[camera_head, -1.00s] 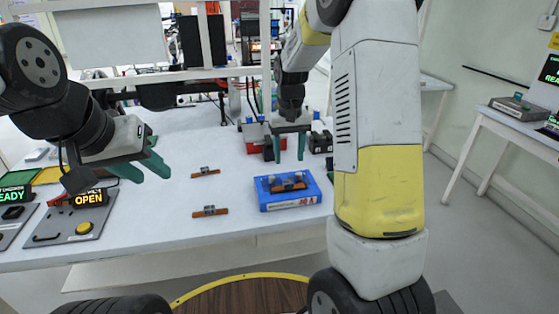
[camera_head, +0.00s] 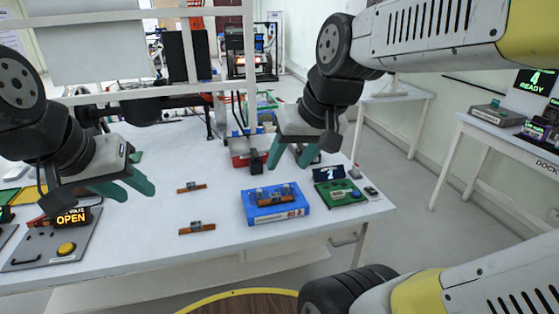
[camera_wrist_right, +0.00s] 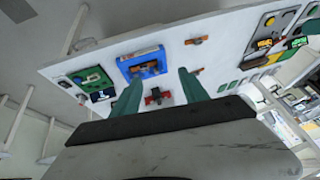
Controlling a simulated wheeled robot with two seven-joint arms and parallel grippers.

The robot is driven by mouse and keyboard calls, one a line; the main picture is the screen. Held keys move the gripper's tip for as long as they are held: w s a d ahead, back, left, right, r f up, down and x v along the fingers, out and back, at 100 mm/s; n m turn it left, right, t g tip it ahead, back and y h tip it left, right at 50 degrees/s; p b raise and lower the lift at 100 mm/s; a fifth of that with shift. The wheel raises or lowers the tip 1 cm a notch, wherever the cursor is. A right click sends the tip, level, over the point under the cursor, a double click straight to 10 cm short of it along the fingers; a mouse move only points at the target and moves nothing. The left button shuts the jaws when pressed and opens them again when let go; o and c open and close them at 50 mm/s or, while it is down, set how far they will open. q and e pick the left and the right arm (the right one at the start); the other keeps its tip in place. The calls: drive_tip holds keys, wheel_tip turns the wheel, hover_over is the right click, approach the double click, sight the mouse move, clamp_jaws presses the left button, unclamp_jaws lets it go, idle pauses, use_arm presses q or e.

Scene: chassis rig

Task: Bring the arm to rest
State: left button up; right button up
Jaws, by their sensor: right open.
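My right gripper (camera_head: 291,160) hangs above the back of the table beyond the blue tray in the head view. Its green fingers are apart and empty, and they also show spread in the right wrist view (camera_wrist_right: 157,95). My left gripper (camera_head: 128,190) is over the left part of the table, near the panel with the OPEN display. Its green fingers are apart with nothing between them. My right arm crosses the upper right of the head view, bent at the wrist.
A blue tray (camera_head: 276,214) holds a small brown part with grey blocks. Two similar brown parts (camera_head: 192,187) (camera_head: 197,228) lie left of it. A green board (camera_head: 337,194) with a display sits right of the tray. The OPEN panel (camera_head: 50,247) is at left. A side table (camera_head: 510,138) stands at right.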

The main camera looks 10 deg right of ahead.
drive_tip(key=s, duration=0.2)
drive_tip(key=shift+s+a+f+t, duration=0.15)
drive_tip(key=shift+s+a+t, duration=0.05)
drive_tip(key=shift+s+t, duration=0.2)
idle(1.8)
